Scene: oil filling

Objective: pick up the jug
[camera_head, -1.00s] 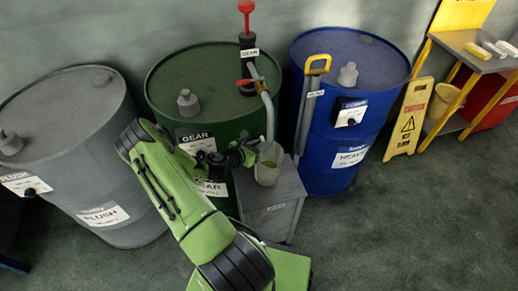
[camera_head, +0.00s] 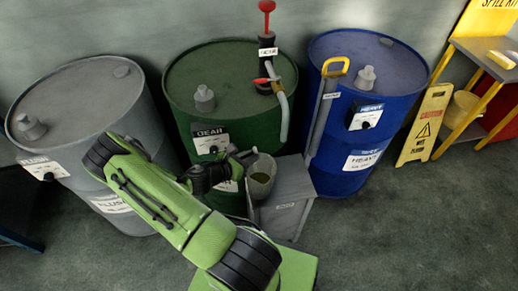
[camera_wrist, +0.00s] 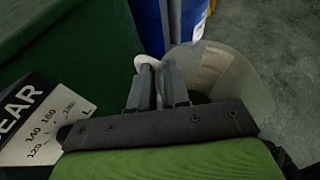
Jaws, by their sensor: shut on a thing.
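The jug (camera_head: 261,177) is a pale translucent container with some liquid in it. It appears over or beside the grey stand in front of the green drum; whether it touches the stand is unclear. My gripper (camera_head: 247,157) comes from the left and is shut at the jug's upper left side. In the wrist view the jug (camera_wrist: 238,75) shows beyond and to the right of my gripper's fingers (camera_wrist: 160,88). A pale curved piece, likely the jug's handle (camera_wrist: 146,62), lies at the fingertips. The exact hold is partly hidden.
The grey stand (camera_head: 285,211) is at the foot of the green drum (camera_head: 187,75). A pump (camera_head: 267,55) with a hose stands on that drum. The blue drum (camera_head: 342,155) is right, the grey drum (camera_head: 75,100) left. A yellow floor sign (camera_head: 425,125) stands right. Open floor lies front right.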

